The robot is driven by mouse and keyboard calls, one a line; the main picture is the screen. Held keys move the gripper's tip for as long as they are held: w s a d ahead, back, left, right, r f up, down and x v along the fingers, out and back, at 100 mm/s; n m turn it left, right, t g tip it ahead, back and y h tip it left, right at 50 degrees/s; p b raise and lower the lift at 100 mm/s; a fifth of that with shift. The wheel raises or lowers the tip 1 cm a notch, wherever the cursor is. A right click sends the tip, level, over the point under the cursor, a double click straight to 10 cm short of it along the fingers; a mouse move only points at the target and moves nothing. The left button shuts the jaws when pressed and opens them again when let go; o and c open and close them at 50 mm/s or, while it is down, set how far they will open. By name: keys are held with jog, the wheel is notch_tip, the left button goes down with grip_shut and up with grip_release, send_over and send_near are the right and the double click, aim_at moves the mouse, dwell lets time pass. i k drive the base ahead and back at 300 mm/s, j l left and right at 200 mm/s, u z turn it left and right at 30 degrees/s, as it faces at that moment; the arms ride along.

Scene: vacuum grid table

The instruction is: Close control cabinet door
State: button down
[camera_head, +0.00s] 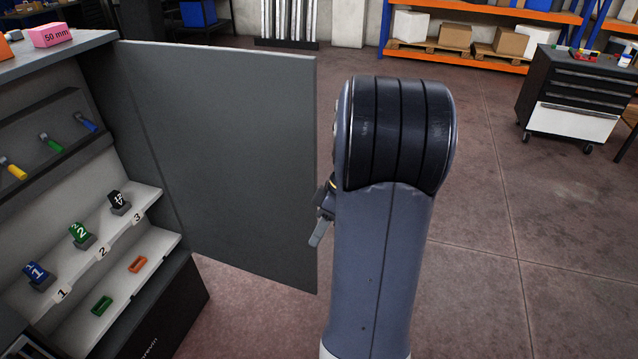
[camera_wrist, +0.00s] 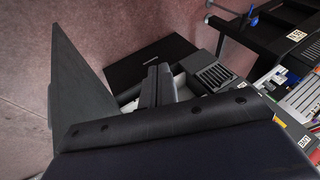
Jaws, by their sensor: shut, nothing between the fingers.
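The control cabinet (camera_head: 95,55) stands at the left of the head view with its shelves exposed. Its dark grey door (camera_head: 230,150) stands wide open, extending right from the cabinet. My gripper (camera_head: 318,232) is partly hidden behind my arm, at the door's free right edge in the picture. It is shut and empty; whether it touches the door cannot be told. In the wrist view a dark panel, which looks like the door (camera_wrist: 82,95), stands left of my gripper (camera_wrist: 158,80).
Numbered blocks (camera_head: 80,234) and coloured handles (camera_head: 50,142) sit inside the cabinet. A pink block (camera_head: 51,35) lies on its top. A drawer cart (camera_head: 575,95) and an orange rack (camera_head: 470,63) stand at the back right. The floor right of my arm is clear.

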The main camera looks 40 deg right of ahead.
aim_at(233, 133)
jog(key=i+l+z, duration=0.1)
jog(key=i+l, duration=0.6)
jog(key=k+l, duration=0.05)
jog(key=l, duration=0.05)
